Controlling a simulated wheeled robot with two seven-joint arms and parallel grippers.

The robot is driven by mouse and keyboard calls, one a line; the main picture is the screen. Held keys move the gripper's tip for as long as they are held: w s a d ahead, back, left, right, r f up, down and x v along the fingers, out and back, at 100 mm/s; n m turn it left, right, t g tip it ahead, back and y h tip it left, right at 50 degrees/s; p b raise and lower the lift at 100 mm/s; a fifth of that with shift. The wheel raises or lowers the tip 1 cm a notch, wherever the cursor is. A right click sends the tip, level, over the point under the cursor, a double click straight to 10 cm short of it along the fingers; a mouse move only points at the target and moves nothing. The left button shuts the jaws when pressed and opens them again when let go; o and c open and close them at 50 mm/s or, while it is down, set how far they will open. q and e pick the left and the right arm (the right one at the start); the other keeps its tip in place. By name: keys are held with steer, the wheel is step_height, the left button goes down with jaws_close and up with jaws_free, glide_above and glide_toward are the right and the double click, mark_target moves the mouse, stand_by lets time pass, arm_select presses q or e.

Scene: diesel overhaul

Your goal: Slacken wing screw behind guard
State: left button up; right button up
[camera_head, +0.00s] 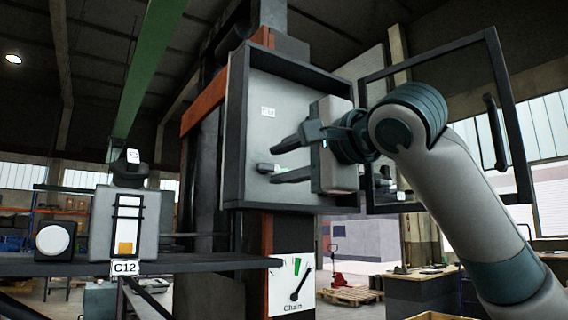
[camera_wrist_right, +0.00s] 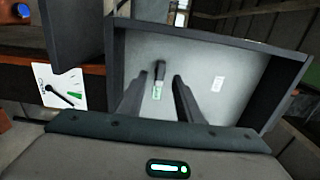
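A small dark handle with a pale tag (camera_head: 266,168), which looks like the wing screw, sticks out from the back panel of an open dark-framed box (camera_head: 237,130). In the right wrist view the dark handle (camera_wrist_right: 160,71) stands between my fingertips, with a green-white label below it. My right gripper (camera_head: 276,163) reaches into the box from the right with its two fingers apart, one above and one below the handle. I cannot tell whether they touch it. The guard, a framed door with a handle (camera_head: 494,130), stands swung open at right. My left gripper is not in view.
A white dial marked Chain (camera_head: 291,280) with a black pointer and green mark sits below the box. The box's frame edges closely surround my gripper.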

mark_target(270, 167)
steer(key=shift+w+a, duration=0.15)
steer(key=shift+p+x, duration=0.45)
steer(key=shift+x, duration=1.2)
steer(key=shift+b, duration=0.3)
jaws_close()
